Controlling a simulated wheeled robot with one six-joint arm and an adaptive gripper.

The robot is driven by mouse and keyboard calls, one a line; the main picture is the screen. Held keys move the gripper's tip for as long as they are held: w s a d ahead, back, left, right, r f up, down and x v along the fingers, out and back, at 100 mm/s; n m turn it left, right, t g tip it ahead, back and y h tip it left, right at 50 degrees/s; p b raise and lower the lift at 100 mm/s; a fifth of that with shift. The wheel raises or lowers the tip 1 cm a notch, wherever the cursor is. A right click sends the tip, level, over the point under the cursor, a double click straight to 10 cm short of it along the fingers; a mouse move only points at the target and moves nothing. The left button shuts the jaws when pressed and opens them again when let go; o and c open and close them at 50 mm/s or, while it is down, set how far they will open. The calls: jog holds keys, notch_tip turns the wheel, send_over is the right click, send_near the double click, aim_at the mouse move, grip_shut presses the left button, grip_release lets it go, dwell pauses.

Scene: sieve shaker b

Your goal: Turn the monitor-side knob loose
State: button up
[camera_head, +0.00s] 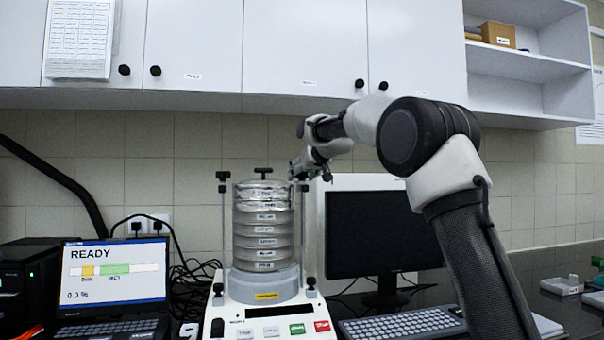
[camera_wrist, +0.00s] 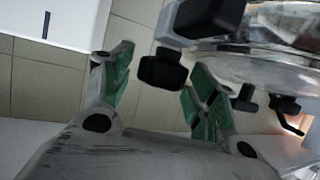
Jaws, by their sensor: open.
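The sieve shaker (camera_head: 265,312) carries a stack of clear sieves (camera_head: 263,225) between two upright rods. The monitor-side rod (camera_head: 304,235) is on the right, and its top is largely hidden by my gripper (camera_head: 297,172) in the head view. In the wrist view, my gripper (camera_wrist: 160,78) is open, its green-padded fingers apart. A black knob (camera_wrist: 162,70) shows between the fingertips, with a gap visible on each side; I cannot tell its exact depth. The knob on the other rod (camera_head: 223,175) stands clear at left.
A black T-shaped handle (camera_head: 262,171) tops the stack. The monitor (camera_head: 375,232) stands close behind at right, a laptop (camera_head: 115,272) at left. A keyboard (camera_head: 400,325) lies in front of the monitor. Wall cabinets (camera_head: 300,45) hang above my arm.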

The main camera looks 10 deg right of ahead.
jog(key=c, duration=1.1)
jog(key=shift+o, duration=0.2)
jog(key=shift+f, duration=0.1)
jog(key=shift+o, duration=0.2)
jog(key=shift+m+h, duration=1.3)
jog(key=shift+h, duration=0.2)
jog(key=shift+c, duration=0.2)
jog(key=shift+o, duration=0.2)
jog(key=shift+c, duration=0.2)
jog(key=o, duration=1.1)
jog(key=shift+t, duration=0.3)
jog(key=shift+c, duration=0.2)
